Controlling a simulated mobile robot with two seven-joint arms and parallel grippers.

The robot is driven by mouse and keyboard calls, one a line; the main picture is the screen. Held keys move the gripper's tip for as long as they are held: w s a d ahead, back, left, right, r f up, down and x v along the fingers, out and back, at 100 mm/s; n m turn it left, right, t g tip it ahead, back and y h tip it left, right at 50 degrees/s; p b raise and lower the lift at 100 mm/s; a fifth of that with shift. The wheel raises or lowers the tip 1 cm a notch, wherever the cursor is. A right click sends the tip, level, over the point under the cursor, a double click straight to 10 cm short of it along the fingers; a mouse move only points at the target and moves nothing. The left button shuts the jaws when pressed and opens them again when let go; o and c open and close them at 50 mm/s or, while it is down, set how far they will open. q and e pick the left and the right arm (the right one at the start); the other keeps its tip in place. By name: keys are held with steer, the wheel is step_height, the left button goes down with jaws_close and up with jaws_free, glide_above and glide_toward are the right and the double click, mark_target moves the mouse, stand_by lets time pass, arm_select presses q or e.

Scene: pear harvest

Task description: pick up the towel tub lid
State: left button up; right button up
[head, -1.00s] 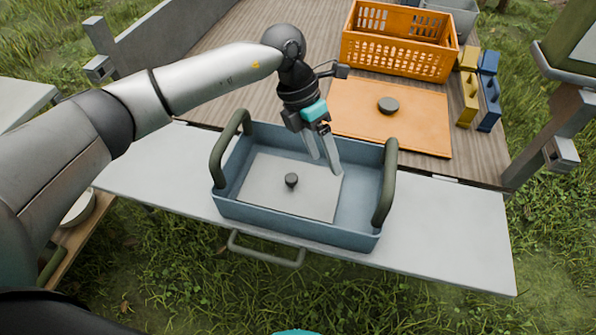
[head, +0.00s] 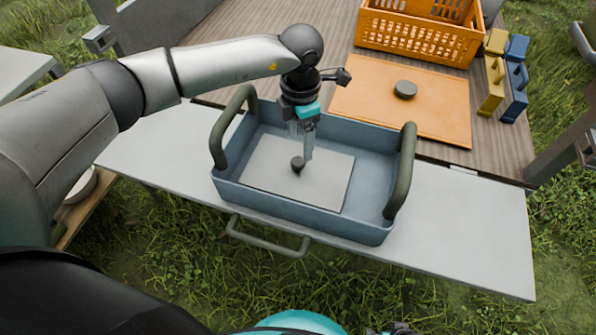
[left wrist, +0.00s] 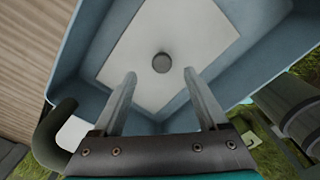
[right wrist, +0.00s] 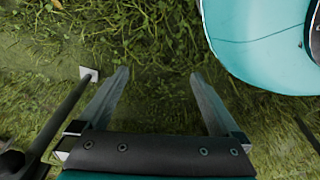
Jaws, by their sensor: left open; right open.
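A flat light-grey lid (head: 325,178) with a dark round knob (head: 298,163) lies inside a blue-grey tub (head: 300,213). In the left wrist view the lid (left wrist: 185,30) fills the middle, and its knob (left wrist: 162,62) appears between my fingertips. My left gripper (head: 301,147) is open and empty, pointing down over the tub close to the knob. I cannot tell the exact height gap. My right gripper (right wrist: 160,75) is open and empty, with grass below it in the right wrist view.
The tub has two tall dark handles (head: 402,175) and stands on a light-grey shelf (head: 470,225). Behind are an orange board (head: 440,112) with a grey knob, an orange crate (head: 420,42), and yellow and blue blocks (head: 515,95). The shelf's right end is clear.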

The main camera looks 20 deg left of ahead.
mark_target(298, 161)
arm_select(q)
steer(key=shift+s+a+f+b, duration=0.1)
steer(key=shift+f+b, duration=0.15)
steer(key=shift+f, duration=0.45)
steer(key=shift+s+d+f+b, duration=0.15)
steer(key=shift+f+b, duration=0.15)
steer(key=shift+f, duration=0.4)
steer(key=shift+s+a+f+b, duration=0.15)
steer(key=shift+f+b, duration=0.1)
steer(key=shift+f, duration=0.45)
steer(key=shift+w+f+b, duration=0.1)
steer(key=shift+f+b, duration=0.25)
steer(key=shift+f, duration=0.6)
arm_select(e)
steer(key=shift+w+a+r, duration=0.4)
steer(key=shift+r, duration=0.3)
steer(key=shift+w+a+r, duration=0.35)
steer(key=shift+w+r, duration=0.1)
steer(key=shift+r, duration=0.2)
steer(key=shift+w+a+r, duration=0.4)
steer(key=shift+r, duration=0.3)
arm_select(q)
jaws_close()
